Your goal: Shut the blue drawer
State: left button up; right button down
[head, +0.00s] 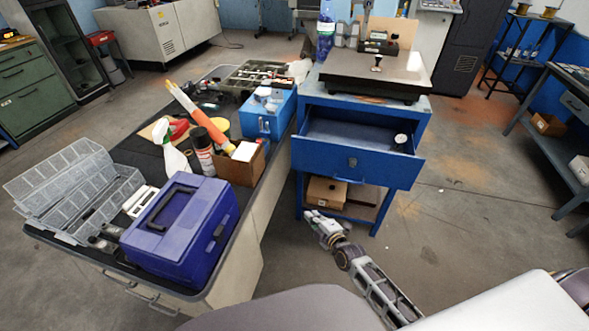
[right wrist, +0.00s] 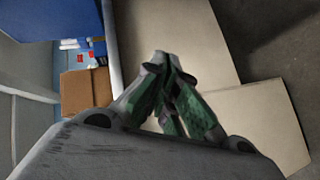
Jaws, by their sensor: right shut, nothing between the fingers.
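The blue drawer (head: 320,158) is pulled out of the blue cabinet (head: 426,120) in the head view. My right gripper (head: 312,215) is low in front of the cabinet, below and to the left of the drawer handle, apart from the front panel. In the right wrist view its fingers (right wrist: 168,62) are closed together with nothing between them. My left gripper is in neither view.
A cardboard box (head: 325,191) sits on the cabinet's lower shelf; a cardboard box also shows in the right wrist view (right wrist: 86,90). At left, a bench bears a dark blue toolbox (head: 182,230) and clutter. The floor right of the cabinet is clear.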

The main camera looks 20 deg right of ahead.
aim_at(295, 163)
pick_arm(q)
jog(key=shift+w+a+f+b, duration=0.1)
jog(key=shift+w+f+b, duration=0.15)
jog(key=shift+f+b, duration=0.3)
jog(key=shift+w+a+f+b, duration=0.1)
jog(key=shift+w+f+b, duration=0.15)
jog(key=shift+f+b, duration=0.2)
pick_arm(e)
jog(key=w+a+r+n+t, duration=0.1)
jog(key=r, duration=0.5)
jog(key=w+a+r+n+t+y, duration=0.1)
jog(key=w+r+n+t, duration=0.1)
jog(key=r, duration=0.5)
jog(key=shift+a+r+n, duration=0.25)
jog(key=shift+n, duration=0.05)
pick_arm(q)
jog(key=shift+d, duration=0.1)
pick_arm(e)
jog(key=shift+w, duration=0.25)
